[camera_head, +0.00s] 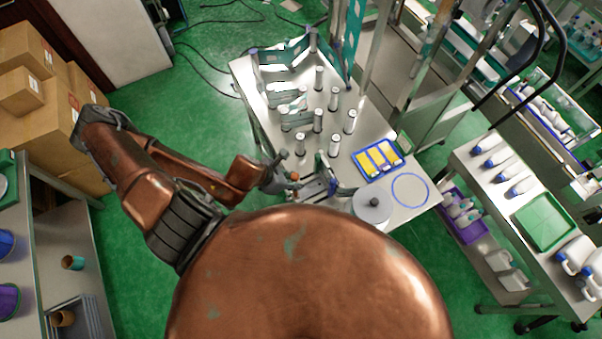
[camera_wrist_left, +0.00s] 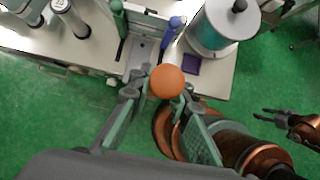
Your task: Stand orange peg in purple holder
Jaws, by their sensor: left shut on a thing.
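The orange peg (camera_wrist_left: 167,82) shows its round end toward the camera in the left wrist view. It sits between the fingertips of my left gripper (camera_wrist_left: 158,97), which is shut on it. In the head view the peg (camera_head: 295,176) is a small orange spot at my left gripper (camera_head: 283,178), by the table's near edge. A small purple square (camera_wrist_left: 192,63), seemingly the purple holder, is on the table beyond the peg to the right. The peg is apart from it. I cannot make out this holder in the head view. My right gripper (camera_wrist_left: 275,127) appears at the right, open and empty.
A silver cylinder with a black knob (camera_wrist_left: 215,25) stands close behind the purple square. A blue post (camera_wrist_left: 172,28) and a green post (camera_wrist_left: 118,18) rise nearby. A blue tray with yellow blocks (camera_head: 378,158) and several white-capped cylinders (camera_head: 318,120) stand on the table.

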